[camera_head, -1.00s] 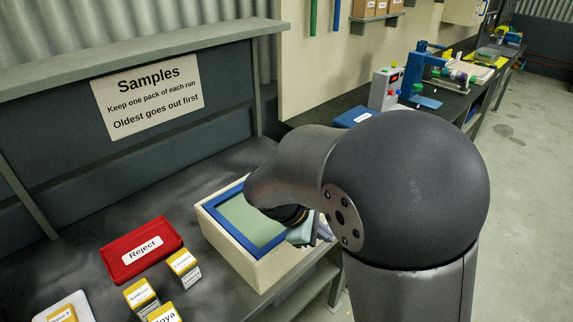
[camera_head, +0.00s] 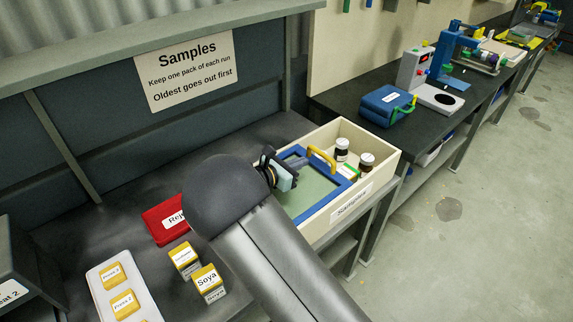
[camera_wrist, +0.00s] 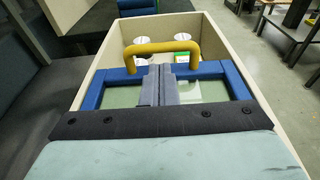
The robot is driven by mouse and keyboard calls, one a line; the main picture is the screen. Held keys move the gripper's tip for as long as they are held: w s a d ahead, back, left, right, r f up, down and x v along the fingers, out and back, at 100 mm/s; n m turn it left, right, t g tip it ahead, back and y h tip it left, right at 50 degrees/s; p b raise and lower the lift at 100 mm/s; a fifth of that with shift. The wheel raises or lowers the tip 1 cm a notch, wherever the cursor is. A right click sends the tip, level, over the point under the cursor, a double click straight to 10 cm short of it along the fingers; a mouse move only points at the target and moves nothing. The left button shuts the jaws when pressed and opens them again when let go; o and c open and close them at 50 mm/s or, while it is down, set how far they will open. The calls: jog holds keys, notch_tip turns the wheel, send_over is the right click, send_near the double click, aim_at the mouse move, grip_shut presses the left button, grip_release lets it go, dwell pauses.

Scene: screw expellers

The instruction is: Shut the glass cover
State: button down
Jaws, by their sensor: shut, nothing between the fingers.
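The glass cover is a greenish pane in a blue frame (camera_head: 347,180) with a yellow arched handle (camera_head: 321,157). It lies in the cream Samples box (camera_head: 384,178), whose right end is uncovered. My arm hides the cover's left part. My gripper (camera_head: 291,163) is over the cover, left of the handle. In the wrist view my gripper (camera_wrist: 160,70) has its fingers together, tips just on the near side of the yellow handle (camera_wrist: 162,47), over the blue frame (camera_wrist: 92,90). I cannot tell whether they touch it.
Two brown jars with white lids, one (camera_head: 342,148) beside the other (camera_head: 366,162), stand in the uncovered end. A red Reject tray (camera_head: 164,220), yellow-topped packs (camera_head: 207,278) and a white tray (camera_head: 103,270) lie left. A blue case (camera_head: 387,104) stands on the bench beyond.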

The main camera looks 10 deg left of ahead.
aim_at(320, 155)
jog(key=p+x, duration=0.1)
jog(key=x, duration=0.4)
jog(key=shift+w+d+f, duration=0.1)
jog(key=shift+w+d, duration=0.1)
